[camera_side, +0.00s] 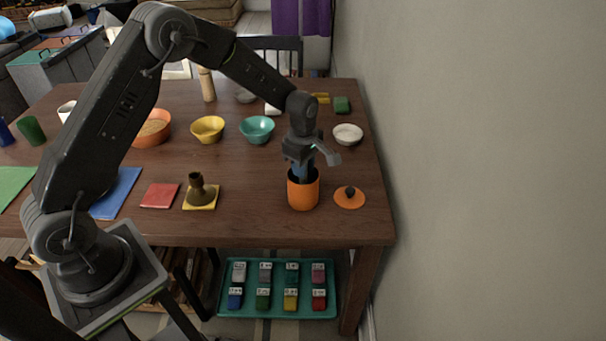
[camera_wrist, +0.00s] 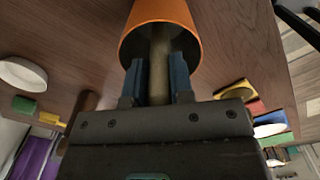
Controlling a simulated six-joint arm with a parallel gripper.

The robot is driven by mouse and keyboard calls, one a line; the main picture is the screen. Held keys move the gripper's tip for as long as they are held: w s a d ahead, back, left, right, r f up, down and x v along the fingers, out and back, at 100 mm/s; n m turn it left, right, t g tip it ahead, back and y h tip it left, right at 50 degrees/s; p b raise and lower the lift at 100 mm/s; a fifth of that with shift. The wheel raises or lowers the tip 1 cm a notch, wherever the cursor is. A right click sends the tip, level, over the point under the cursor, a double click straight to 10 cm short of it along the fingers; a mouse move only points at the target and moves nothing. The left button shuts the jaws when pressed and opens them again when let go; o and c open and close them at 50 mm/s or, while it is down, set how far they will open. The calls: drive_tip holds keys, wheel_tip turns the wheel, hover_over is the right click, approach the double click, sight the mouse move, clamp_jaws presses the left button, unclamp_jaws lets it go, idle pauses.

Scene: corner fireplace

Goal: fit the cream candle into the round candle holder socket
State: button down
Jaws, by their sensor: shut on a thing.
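The candle (camera_wrist: 159,68) is a slim cylinder that looks dull tan in the shade. It stands between my two blue fingers in the wrist view, with its far end inside an orange jar (camera_side: 303,195). My gripper (camera_side: 302,172) points down into the jar mouth and is shut on the candle; the wrist view also shows its fingers (camera_wrist: 158,82). In the side view the jar wall hides the candle and fingertips. The dark brown candle holder (camera_side: 197,187), with a flared base and upright round socket, stands on a yellow square (camera_side: 202,204) left of the jar.
An orange lid (camera_side: 349,199) with a dark knob lies right of the jar. A red cloth (camera_side: 160,196) is left of the holder. Yellow (camera_side: 207,130), teal (camera_side: 257,130) and white (camera_side: 347,135) bowls stand behind. The wall is close on the right.

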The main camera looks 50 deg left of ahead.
wheel_tip(320, 180, up, 8)
drive_tip(key=shift+f, duration=0.25)
drive_tip(key=shift+r, duration=2)
drive_tip(key=shift+r, duration=0.35)
